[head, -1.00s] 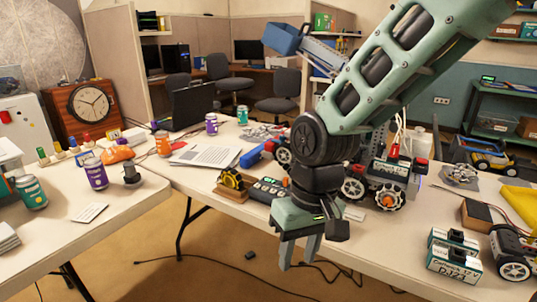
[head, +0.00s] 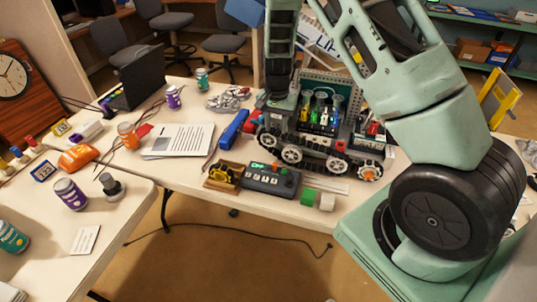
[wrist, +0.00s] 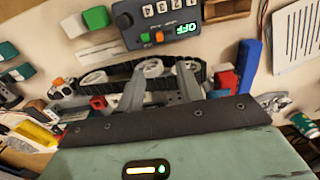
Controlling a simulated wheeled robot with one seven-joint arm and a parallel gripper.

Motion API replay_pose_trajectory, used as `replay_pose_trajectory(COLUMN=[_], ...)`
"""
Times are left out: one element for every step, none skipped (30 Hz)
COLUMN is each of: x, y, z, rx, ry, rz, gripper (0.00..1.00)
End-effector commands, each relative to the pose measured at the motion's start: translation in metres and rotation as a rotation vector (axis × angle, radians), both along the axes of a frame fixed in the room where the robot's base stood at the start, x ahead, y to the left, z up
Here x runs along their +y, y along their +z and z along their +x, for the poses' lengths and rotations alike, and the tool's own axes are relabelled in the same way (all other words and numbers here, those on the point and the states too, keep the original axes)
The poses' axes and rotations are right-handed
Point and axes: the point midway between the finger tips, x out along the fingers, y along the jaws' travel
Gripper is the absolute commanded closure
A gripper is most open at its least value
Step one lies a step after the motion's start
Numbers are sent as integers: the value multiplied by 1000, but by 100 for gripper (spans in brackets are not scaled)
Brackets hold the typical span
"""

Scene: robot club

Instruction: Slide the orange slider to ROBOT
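A dark grey control box (head: 271,181) lies on the table in front of the wheeled robot model. It also shows upside down at the top of the wrist view (wrist: 137,14), with several light keys and a lit green display reading OFF (wrist: 186,28). A small orange piece (wrist: 159,36), apparently the slider, sits beside the display next to a small green one (wrist: 145,38). I cannot read a ROBOT label. My gripper (wrist: 160,66) is open and empty, its two fingers apart, short of the box in the wrist view. In the head view its fingertips cannot be made out.
The wheeled robot model (head: 292,155) stands close behind the box. A blue object (head: 233,129) and papers (head: 179,140) lie farther left.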

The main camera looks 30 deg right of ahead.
Motion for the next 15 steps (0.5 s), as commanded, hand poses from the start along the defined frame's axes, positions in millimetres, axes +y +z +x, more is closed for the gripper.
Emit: replay_pose_trajectory(x=[0, 0, 0, 1, 1, 0, 0, 1, 1, 1, 1, 1, 1, 1, 1], y=[-7, -12, -19, -25, -31, -39, -45, -52, -60, -65, -72, -80, -86, -91, -99], z=[-1, -1, -1, -1, -1, -1, -2, -2, -2, -1, -1, -2, -2, -1, -1], rx=[3, 4, 5, 5, 5, 5, 6, 5, 5, 5, 4, 5, 4, 5, 4], ry=[-1, -2, 0, 1, 1, 0, -1, 0, 2, 2, 1, 0, 1, 2, 2], rz=[0, 1, 1, 1, 1, 1, 2, 2, 2, 1, 2, 2, 2, 1, 2], gripper=[64, 64, 64, 64, 64, 64, 64, 64, 64, 64, 64, 64, 64, 64, 64])
